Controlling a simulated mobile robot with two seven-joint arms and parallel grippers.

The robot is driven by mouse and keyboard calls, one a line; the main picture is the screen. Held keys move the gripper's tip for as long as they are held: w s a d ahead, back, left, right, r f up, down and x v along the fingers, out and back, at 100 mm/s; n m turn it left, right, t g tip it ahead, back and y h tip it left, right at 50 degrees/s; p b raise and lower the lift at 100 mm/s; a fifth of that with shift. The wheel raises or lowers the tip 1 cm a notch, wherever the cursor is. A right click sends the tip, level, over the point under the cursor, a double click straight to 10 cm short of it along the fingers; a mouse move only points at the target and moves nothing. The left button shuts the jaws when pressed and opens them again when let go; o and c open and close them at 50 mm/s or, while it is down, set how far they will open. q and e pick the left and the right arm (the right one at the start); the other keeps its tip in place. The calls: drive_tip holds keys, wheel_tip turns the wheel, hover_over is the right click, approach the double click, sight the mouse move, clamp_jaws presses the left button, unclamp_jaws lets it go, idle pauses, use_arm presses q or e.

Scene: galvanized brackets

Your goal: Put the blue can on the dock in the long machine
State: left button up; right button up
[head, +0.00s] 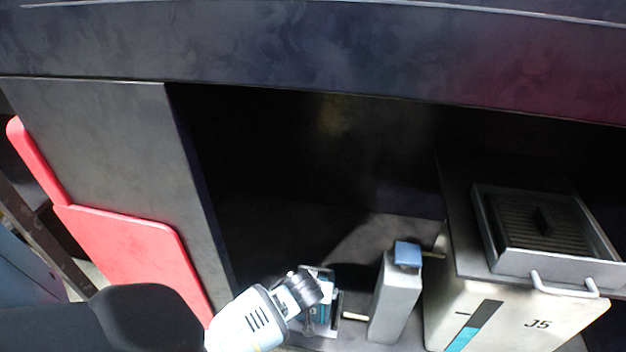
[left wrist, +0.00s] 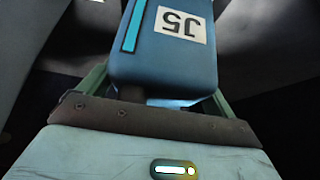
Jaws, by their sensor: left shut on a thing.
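The blue can (left wrist: 165,65) fills the top middle of the left wrist view. It has a light-blue stripe and a white label reading J5, which appears upside down. My left gripper (left wrist: 160,96) is shut on it, with a greenish finger on each side. In the head view my left gripper (head: 318,300) is at the bottom centre, inside the opening of the long dark machine (head: 300,45). Only a small part of the can (head: 319,314) shows there, so its contact with any surface below cannot be told. My right gripper is in neither view.
A grey post with a blue cap (head: 407,255) stands just right of the left gripper. Further right is a white unit (head: 510,325) marked J5, with a metal tray (head: 508,262) on top. A red panel (head: 135,255) is at the left. The recess behind is dark.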

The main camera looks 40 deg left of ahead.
use_arm(q)
drive_tip(key=o, duration=1.7)
drive_tip(key=shift+o, duration=0.3)
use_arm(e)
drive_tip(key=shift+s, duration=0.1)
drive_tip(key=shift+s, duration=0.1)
use_arm(q)
drive_tip(key=shift+r, duration=0.25)
drive_tip(key=p+v, duration=0.6)
drive_tip(key=v, duration=0.5)
drive_tip(key=shift+s+r, duration=0.25)
drive_tip(key=shift+r, duration=0.05)
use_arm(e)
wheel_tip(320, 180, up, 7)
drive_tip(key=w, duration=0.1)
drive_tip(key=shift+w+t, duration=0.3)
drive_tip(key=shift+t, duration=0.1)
use_arm(q)
drive_tip(key=shift+d, duration=0.15)
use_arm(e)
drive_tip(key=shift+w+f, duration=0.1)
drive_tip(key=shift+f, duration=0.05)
